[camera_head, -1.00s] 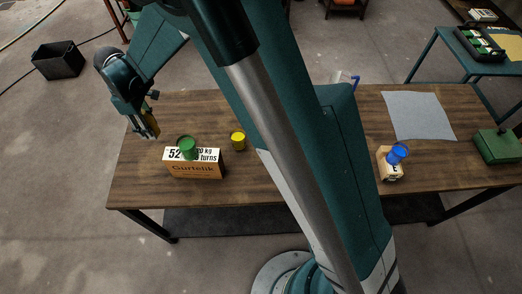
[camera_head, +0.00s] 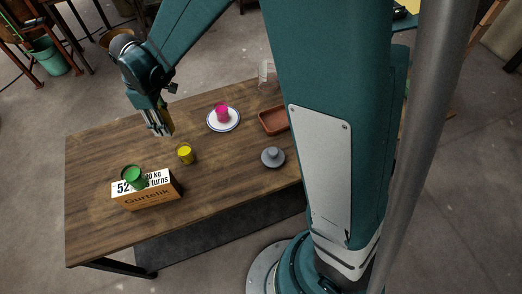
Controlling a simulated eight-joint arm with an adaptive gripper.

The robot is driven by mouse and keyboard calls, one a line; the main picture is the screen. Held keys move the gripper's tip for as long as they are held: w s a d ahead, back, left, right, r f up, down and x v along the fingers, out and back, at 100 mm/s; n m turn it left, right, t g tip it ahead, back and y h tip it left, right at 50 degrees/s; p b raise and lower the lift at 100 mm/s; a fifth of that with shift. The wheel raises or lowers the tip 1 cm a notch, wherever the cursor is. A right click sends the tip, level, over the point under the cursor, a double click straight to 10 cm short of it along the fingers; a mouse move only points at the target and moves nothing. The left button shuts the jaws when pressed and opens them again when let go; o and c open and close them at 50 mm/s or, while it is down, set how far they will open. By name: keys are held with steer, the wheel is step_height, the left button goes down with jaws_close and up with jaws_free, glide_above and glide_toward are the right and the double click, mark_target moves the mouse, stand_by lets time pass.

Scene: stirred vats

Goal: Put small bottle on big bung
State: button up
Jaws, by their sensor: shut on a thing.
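My gripper (camera_head: 161,130) points down above the back left part of the table. It is shut on a small yellowish-brown thing (camera_head: 165,117), which I take to be the small bottle. The fingers hide most of it, so its shape is unclear. A round grey piece with a raised knob (camera_head: 273,157), which may be the big bung, sits on the table near the front edge, right of the gripper and well apart from it. A yellow cylinder (camera_head: 186,154) stands on the table just in front and right of the gripper.
A green cylinder (camera_head: 134,177) is at an orange-brown box (camera_head: 153,199) at front left. A pink cup (camera_head: 222,113) stands on a white plate (camera_head: 211,123). A brown tray (camera_head: 273,121) and a clear container (camera_head: 266,73) are partly behind my arm. The wooden table (camera_head: 95,157) is bare at left.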

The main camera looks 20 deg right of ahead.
steer(key=s+d+r+m, duration=0.1)
steer(key=s+d+m, duration=0.15)
steer(key=d, duration=0.75)
steer(key=s+d+m, duration=0.1)
steer(key=s+d, duration=0.2)
steer(key=d, duration=0.7)
steer(key=m, duration=0.3)
glide_above(273, 151)
steer(key=shift+w+f+n, duration=0.1)
steer(key=shift+f+n, duration=0.05)
steer(key=shift+n, duration=0.1)
steer(key=shift+f+b, duration=0.9)
steer(key=shift+f, duration=2.05)
steer(key=shift+f, duration=0.1)
steer(key=shift+f+b, duration=0.5)
steer(key=shift+f, duration=1.5)
steer(key=shift+f, duration=0.15)
steer(key=o, duration=1)
